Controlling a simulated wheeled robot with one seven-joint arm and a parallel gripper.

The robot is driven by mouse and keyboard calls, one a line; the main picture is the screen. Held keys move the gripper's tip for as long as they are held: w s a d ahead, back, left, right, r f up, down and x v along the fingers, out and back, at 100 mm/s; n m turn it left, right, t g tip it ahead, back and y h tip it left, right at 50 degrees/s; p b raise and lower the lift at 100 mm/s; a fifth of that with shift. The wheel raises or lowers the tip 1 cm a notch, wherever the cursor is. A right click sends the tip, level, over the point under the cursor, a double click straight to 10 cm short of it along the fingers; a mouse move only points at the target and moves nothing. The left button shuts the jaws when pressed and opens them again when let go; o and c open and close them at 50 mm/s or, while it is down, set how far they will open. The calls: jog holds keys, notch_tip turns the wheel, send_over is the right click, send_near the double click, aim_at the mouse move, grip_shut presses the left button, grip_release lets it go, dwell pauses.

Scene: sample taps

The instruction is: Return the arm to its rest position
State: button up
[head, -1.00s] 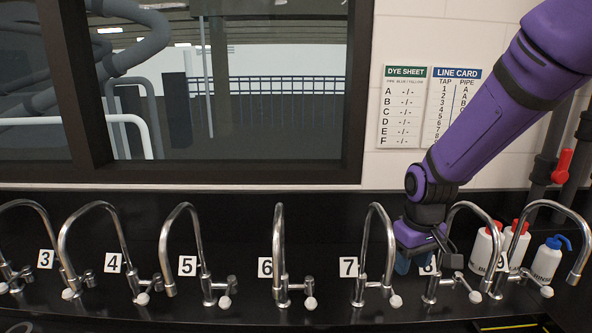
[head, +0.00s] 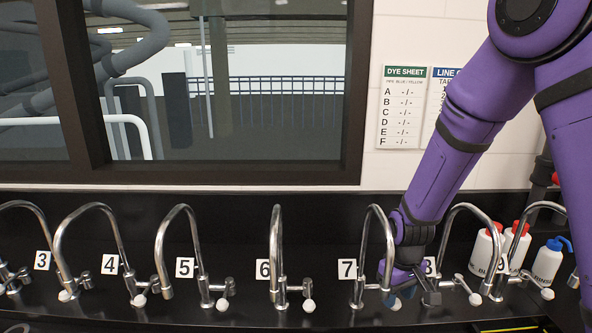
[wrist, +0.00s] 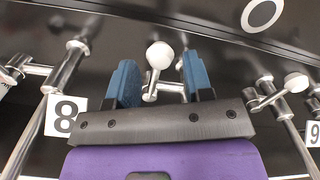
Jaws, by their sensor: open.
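My gripper (head: 408,291) is low over the black counter between taps 7 and 8 in the head view, with its arm reaching down from the upper right. In the wrist view its two blue fingers (wrist: 160,82) are apart, with nothing held. A white knob on a metal lever (wrist: 159,55) shows between the fingers; I cannot tell how near it is in depth. Number card 8 (wrist: 65,114) is left of the fingers in the wrist view. Tap 8 (head: 452,230) is partly behind my arm in the head view.
Tap 7 (head: 366,235) stands close left of my gripper, and tap 6 (head: 275,240) farther left. Wash bottles (head: 547,262) stand at the right. The dye sheet (head: 401,108) hangs on the wall; my arm partly covers the line card (head: 443,90). Open space lies above the taps.

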jog(key=shift+f, duration=1.45)
jog(key=shift+w+d, duration=0.45)
jog(key=shift+d, duration=0.55)
jog(key=shift+w+d, duration=0.4)
jog(key=shift+d, duration=0.6)
jog(key=shift+w+d, duration=0.45)
jog(key=shift+d, duration=0.55)
jog(key=shift+s+a, duration=0.1)
jog(key=shift+a, duration=0.15)
dwell(0.5)
notch_tip(320, 180, up, 7)
dwell(0.7)
dwell(0.4)
